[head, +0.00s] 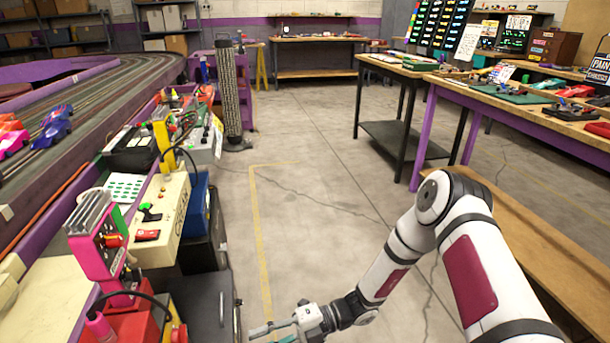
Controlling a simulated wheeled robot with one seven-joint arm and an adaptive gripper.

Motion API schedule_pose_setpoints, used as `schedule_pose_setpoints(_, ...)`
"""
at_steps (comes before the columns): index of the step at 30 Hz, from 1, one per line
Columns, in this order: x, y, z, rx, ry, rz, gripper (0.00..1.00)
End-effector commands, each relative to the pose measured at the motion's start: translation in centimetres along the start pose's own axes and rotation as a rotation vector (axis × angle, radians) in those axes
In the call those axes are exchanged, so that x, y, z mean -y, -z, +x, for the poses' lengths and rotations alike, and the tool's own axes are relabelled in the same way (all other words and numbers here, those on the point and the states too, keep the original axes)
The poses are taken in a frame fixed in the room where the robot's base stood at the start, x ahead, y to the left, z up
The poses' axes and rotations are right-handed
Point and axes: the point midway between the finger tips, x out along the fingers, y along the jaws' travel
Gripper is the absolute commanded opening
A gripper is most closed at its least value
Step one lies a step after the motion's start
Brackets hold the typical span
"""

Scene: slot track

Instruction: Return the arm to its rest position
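My white arm with dark red panels comes in from the lower right and bends at a raised elbow. Its forearm slopes down to the left. My gripper (272,331) is at the bottom edge, low over the floor and to the right of the cart beside the track. One grey finger points left, and a bit of teal shows below it. The lower part of the gripper is cut off by the frame, so its opening is unclear. I see nothing held in the visible part.
The slot track (105,95) with cars and a control box (160,222) line the left. A dark cylindrical post (229,95) stands beyond. Workbenches (560,118) and a low wooden bench (545,245) are on the right. The concrete floor (310,165) between is clear.

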Motion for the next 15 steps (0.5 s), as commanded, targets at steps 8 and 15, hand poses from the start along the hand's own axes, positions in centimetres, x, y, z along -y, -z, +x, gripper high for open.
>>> schedule_pose_setpoints(8,-6.2,2.9,-3.4,-0.123,0.151,-0.406,0.4)
schedule_pose_setpoints(15,-10.8,6.2,-6.1,-0.251,0.267,-0.736,0.4)
